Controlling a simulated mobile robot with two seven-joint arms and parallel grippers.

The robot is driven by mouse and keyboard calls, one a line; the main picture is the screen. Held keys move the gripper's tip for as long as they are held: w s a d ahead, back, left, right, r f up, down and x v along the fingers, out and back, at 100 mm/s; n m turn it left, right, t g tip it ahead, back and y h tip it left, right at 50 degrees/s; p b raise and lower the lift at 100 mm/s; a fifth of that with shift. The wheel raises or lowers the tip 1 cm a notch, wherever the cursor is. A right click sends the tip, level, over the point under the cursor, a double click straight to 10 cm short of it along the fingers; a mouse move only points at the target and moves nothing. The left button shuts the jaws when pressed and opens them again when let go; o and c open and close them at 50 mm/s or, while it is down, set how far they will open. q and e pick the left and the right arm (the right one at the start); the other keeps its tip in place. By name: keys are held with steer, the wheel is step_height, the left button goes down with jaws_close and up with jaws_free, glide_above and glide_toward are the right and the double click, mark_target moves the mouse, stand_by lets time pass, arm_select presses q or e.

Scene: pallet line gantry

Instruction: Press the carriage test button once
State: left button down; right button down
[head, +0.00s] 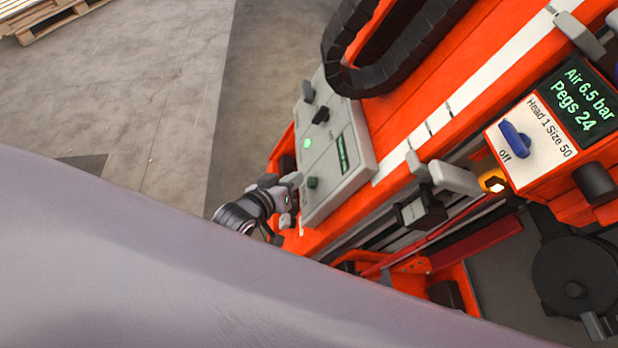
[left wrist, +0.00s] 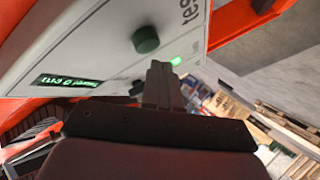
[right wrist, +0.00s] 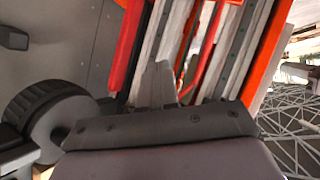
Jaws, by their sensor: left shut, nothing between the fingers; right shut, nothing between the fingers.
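A grey control box (head: 358,172) sits on the orange gantry. A dark green round button (head: 313,182) is near its lower edge, and in the left wrist view the button (left wrist: 145,40) stands out from the panel beside printed letters that read "tes", partly cut off. A lit green lamp (head: 307,142) is near it. My left gripper (head: 294,181) is shut and empty by the box's left edge, close to the button; I cannot tell if it touches the box. Its fingertips (left wrist: 160,68) show just below the button in the left wrist view. My right gripper (right wrist: 158,70) is shut and empty.
A black cable chain (head: 345,75) curves above the box. To the right is a panel with a blue switch (head: 515,138) and a display (head: 580,100). My arm covers the lower left. Rails and a red bar (right wrist: 128,45) lie before my right gripper. Open floor is at left.

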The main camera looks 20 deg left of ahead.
arm_select(q)
steer(key=shift+a, duration=0.1)
steer(key=a+p, duration=0.1)
steer(key=s+a+r+p, duration=0.2)
steer(key=shift+a+r, duration=0.15)
steer(key=shift+a, duration=0.25)
stand_by(0.9)
steer(key=s+d+m+g+p, duration=0.1)
steer(key=s+d+m, duration=0.1)
steer(key=s, duration=0.6)
steer(key=s+d+m+g, duration=0.1)
steer(key=s+d+m, duration=0.1)
steer(key=s, duration=0.5)
steer(key=shift+s+m+g+y+p, duration=0.3)
steer(key=shift+s+m+y+p, duration=0.1)
steer(key=shift+m, duration=0.2)
steer(key=shift+r, duration=0.1)
